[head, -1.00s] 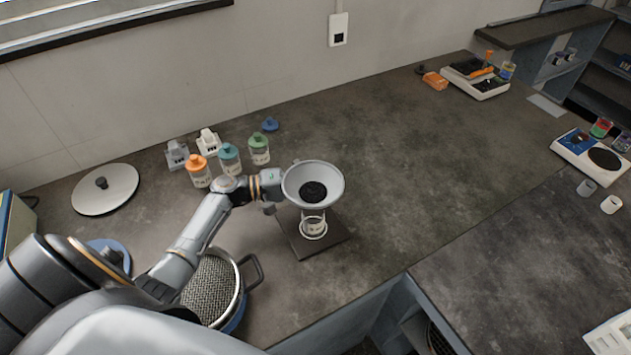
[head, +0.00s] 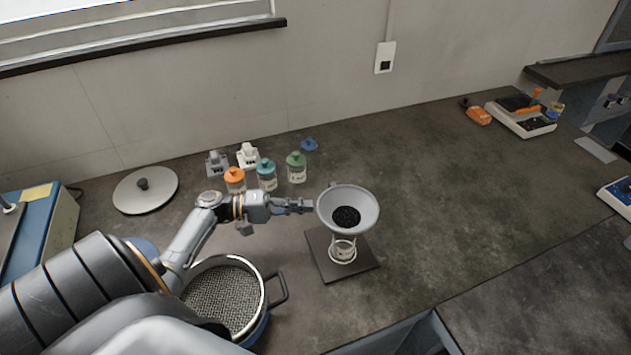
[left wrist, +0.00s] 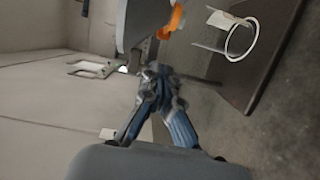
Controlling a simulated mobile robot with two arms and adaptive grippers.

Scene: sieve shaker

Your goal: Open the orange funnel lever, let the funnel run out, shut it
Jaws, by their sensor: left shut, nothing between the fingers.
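The grey funnel (head: 364,197) stands in a holder with a small patch of dark granules (head: 346,216) in its bottom. A clear glass beaker (head: 343,251) is under it on a dark base plate (head: 325,266). In the left wrist view the orange lever (left wrist: 175,19) shows beside the funnel (left wrist: 140,22), with the beaker (left wrist: 208,40) to its right. The lever is hidden in the head view. My left gripper (head: 310,206) is shut and empty, just left of the funnel; its fingertips (left wrist: 157,72) appear apart from the lever. My right gripper is not in view.
A sieve pan (head: 262,306) with a side handle is beneath my left arm. Bottles with orange (head: 235,175), teal (head: 266,169) and green (head: 296,161) caps stand behind the gripper. A round lid (head: 163,199) lies at left. The bench right of the funnel is clear.

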